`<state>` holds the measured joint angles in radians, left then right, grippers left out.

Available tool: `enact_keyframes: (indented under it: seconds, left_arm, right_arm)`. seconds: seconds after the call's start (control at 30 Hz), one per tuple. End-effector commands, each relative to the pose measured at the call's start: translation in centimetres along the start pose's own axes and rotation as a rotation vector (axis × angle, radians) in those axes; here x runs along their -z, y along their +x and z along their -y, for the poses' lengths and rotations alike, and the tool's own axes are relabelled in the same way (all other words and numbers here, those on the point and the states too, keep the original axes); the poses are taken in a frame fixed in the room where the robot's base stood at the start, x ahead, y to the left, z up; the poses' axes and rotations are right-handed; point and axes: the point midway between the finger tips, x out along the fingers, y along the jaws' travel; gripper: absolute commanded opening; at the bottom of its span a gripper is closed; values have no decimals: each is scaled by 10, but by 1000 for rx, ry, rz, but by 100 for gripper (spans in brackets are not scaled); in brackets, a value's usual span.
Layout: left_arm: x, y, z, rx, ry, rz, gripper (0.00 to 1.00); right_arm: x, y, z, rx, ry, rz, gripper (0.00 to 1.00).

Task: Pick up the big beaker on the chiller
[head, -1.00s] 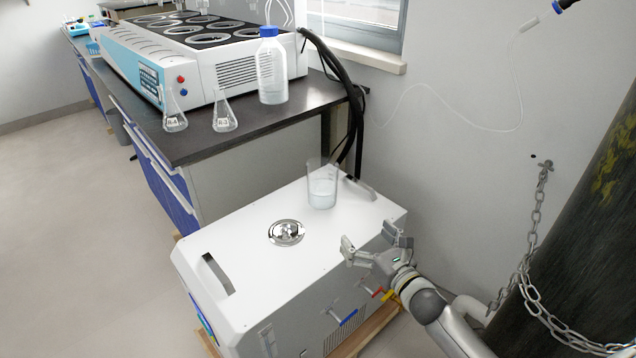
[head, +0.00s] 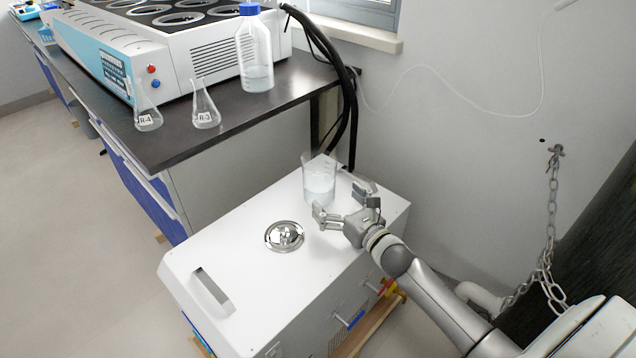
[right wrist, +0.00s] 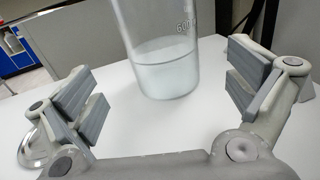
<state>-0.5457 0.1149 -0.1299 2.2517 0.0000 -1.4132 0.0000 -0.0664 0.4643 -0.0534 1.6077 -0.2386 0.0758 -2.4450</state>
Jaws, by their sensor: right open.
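The big beaker (head: 319,181) is clear glass, partly filled with pale liquid, and stands upright on the white top of the chiller (head: 235,260), near its back edge. My right gripper (head: 343,202) is open just in front of the beaker, fingers pointing towards it. In the right wrist view the beaker (right wrist: 158,60) stands centred ahead, beyond the open gripper (right wrist: 165,90), with a finger to each side and no contact visible. Its upper rim is cut off there. My left gripper is not in view.
A round metal lid (head: 284,236) sits on the chiller left of my gripper. Behind is a dark bench (head: 185,140) with two flasks, a blue-capped bottle (head: 254,55) and the distiller (head: 190,45). Black hoses (head: 345,105) hang behind the beaker. A chain (head: 552,210) hangs at right.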

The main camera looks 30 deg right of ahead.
Motion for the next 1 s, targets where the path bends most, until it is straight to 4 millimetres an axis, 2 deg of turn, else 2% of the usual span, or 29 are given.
enact_keyframes:
  seconds: [0.1,0.5,0.73,1.0]
  left_arm:
    - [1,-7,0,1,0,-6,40]
    - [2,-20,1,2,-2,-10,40]
    - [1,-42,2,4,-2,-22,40]
    - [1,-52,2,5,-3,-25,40]
  right_arm:
    - [0,16,1,1,-1,1,100]
    - [-1,43,2,1,-1,1,100]
    - [-2,71,2,0,-1,1,100]
    - [-2,81,2,1,0,-2,100]
